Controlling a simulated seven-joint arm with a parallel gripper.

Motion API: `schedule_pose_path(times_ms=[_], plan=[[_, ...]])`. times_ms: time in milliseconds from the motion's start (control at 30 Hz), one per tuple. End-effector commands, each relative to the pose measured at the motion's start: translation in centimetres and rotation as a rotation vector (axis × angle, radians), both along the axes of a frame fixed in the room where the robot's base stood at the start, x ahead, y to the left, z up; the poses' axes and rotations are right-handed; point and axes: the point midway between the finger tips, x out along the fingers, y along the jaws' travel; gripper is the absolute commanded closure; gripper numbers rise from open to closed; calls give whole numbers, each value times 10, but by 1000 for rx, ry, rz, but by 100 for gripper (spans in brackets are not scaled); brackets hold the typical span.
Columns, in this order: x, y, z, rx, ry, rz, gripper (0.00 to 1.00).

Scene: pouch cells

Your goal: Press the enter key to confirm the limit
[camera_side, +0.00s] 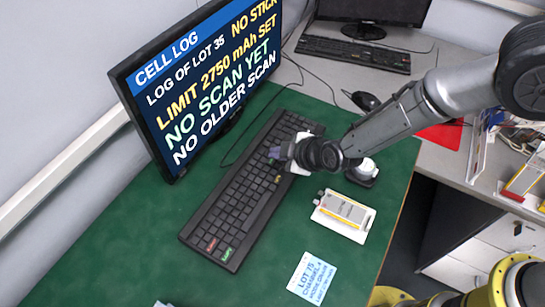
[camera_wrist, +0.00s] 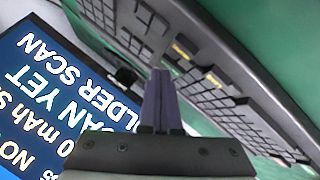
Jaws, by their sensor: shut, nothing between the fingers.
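A long black keyboard (camera_side: 232,205) lies on the green mat in front of the monitor. A red key (camera_side: 210,244) and a green key (camera_side: 228,253) stand out at its near end; their lettering is too small to read, so I cannot tell which key is enter. My gripper (camera_side: 275,153) is over the far part of the keyboard, its purple fingers shut and empty. In the wrist view the shut fingers (camera_wrist: 162,90) point toward the keyboard (camera_wrist: 200,65), where yellow keys show. I cannot tell if the tips touch a key. The monitor (camera_side: 205,80) reads "LIMIT 2750 mAh SET" and "NO SCAN YET".
A pouch cell (camera_side: 345,209) lies in a white tray right of the keyboard. A white and dark device (camera_side: 362,172) stands behind it. A lot card (camera_side: 313,279) lies near the front. The green mat (camera_side: 150,235) is bare left of the keyboard. A second keyboard (camera_side: 350,52) is at the back.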

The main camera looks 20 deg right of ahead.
Motion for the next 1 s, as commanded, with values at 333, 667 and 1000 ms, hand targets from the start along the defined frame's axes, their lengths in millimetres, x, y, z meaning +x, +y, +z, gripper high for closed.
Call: schedule_pose_path(times_ms=[333, 667, 1000], plan=[[0, 0, 10, 1, -1, 0, 100], [0, 0, 22, 3, -2, -1, 100], [0, 0, 52, 2, -3, -2, 100]])
